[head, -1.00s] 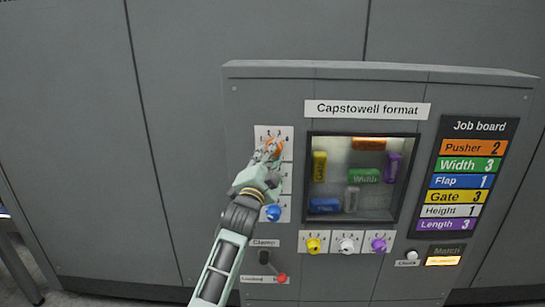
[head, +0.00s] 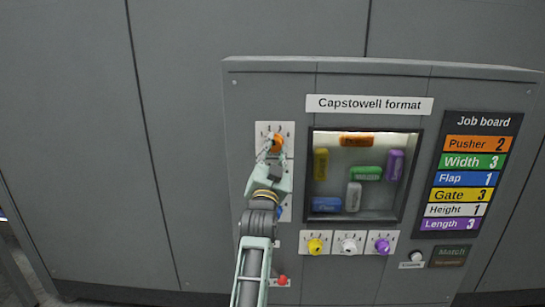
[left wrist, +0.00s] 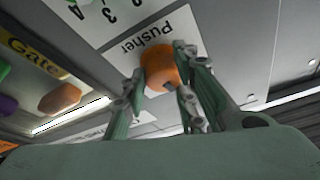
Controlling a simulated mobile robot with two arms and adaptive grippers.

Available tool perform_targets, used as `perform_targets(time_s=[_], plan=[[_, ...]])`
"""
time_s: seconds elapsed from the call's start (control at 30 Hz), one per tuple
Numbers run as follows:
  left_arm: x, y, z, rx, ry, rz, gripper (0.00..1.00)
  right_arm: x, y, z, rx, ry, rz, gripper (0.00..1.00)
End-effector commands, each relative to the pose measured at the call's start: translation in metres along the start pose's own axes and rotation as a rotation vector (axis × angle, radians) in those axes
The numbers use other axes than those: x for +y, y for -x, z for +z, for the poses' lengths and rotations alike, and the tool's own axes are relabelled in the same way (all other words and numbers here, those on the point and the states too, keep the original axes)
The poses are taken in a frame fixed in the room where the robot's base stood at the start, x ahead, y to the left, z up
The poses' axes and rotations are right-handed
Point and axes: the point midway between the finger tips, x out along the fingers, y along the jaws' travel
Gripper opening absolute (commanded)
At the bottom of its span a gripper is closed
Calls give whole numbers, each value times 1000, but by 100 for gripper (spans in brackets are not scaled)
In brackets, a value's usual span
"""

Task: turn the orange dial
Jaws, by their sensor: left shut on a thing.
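The orange dial (head: 277,142) sits on a white numbered plate at the upper left of the machine panel. In the left wrist view the orange dial (left wrist: 159,66) is beside the label "Pusher" (left wrist: 151,30). My left gripper (head: 269,149) is shut on the dial, and its fingers (left wrist: 160,85) stand on both sides of it in the left wrist view. The job board (head: 467,172) reads Pusher 2. The orange block (head: 357,140) shows at the top of the window. The dial's exact setting is not readable. My right gripper is not in view.
Below the orange dial, a blue dial is mostly hidden by my left arm. Yellow (head: 314,246), white (head: 348,246) and purple (head: 381,246) dials sit under the window. A red-knobbed lever (head: 282,280) is low, near my arm. The Match lamp (head: 450,257) is dark.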

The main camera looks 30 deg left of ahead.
Motion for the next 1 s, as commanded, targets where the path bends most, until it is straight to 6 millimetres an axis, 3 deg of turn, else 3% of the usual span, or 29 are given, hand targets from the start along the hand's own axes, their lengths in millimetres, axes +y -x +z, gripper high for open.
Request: perform_targets(time_s=[0.03, 0.4, 0.87, 0.9, 1.0], plan=[[10, 2, 6, -14, 33, 5, 1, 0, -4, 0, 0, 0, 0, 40], [9, 1, 4, -18, 149, -40, 1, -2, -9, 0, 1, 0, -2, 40], [9, 1, 3, -17, 158, -43, 1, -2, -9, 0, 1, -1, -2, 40], [9, 1, 3, -17, 158, -43, 30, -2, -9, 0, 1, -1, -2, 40], [9, 1, 3, -17, 157, -44, 39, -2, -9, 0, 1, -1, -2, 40]])
